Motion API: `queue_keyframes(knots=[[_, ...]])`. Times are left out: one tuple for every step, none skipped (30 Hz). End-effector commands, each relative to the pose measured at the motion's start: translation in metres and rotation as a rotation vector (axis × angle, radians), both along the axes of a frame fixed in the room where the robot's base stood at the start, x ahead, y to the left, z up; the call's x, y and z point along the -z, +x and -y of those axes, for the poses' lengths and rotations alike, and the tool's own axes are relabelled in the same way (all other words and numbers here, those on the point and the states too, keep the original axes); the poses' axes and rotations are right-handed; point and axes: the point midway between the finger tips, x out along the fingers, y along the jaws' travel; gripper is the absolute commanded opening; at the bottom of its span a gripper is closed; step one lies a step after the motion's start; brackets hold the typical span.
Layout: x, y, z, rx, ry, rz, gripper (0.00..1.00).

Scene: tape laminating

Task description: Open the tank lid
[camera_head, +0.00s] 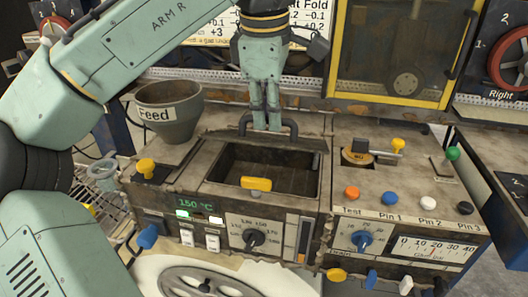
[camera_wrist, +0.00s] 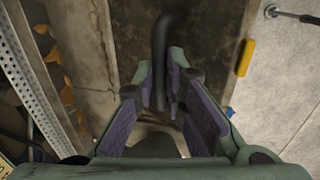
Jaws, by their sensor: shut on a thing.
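The tank (camera_head: 212,188) is a rectangular opening in the middle of the worn brown machine top, with a dark recessed inside. A brown lid edge (camera_head: 272,144) with a black bar handle (camera_head: 291,128) lies along its far side, so the tank shows largely uncovered. My gripper (camera_head: 267,122) points down at this handle, with its fingers closed around it. In the wrist view the black handle (camera_wrist: 168,40) runs between the purple-padded fingers (camera_wrist: 160,105). The fingers hide the handle's middle. A yellow block (camera_head: 256,184) sits at the tank's near rim.
A grey Feed hopper (camera_head: 169,112) stands left of the tank. A yellow knob (camera_head: 146,168) is at the left, and coloured buttons (camera_head: 390,198) and a yellow-ended lever (camera_head: 397,145) are at the right. A yellow-framed window (camera_head: 440,98) rises behind.

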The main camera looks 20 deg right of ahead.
Motion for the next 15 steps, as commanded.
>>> queue_keyframes(knots=[[0.001,0.0,0.0,-0.003,-0.001,0.0,0.0],[0.0,0.0,0.0,-0.003,-0.001,0.0,0.0],[0.0,0.001,0.0,-0.002,0.0,-0.001,0.0],[-0.001,0.001,0.001,-0.002,0.0,-0.001,0.0],[-0.002,0.002,0.001,-0.002,0.0,-0.001,0.0],[-0.004,0.004,0.003,-0.003,-0.001,0.0,0.0],[-0.005,0.005,0.003,-0.003,-0.001,0.0,0.0],[-0.006,0.006,0.004,-0.003,-0.001,0.0,0.0],[-0.008,0.008,0.006,-0.003,-0.001,-0.001,0.0],[-0.01,0.01,0.006,-0.003,-0.001,-0.001,0.0],[-0.011,0.011,0.008,-0.002,-0.001,-0.001,0.0],[-0.013,0.012,0.009,-0.002,-0.001,-0.002,0.0],[-0.014,0.014,0.01,-0.002,-0.001,-0.002,0.0],[-0.015,0.015,0.01,-0.003,-0.001,-0.002,0.0],[-0.016,0.016,0.011,-0.003,-0.001,-0.002,0.0]])
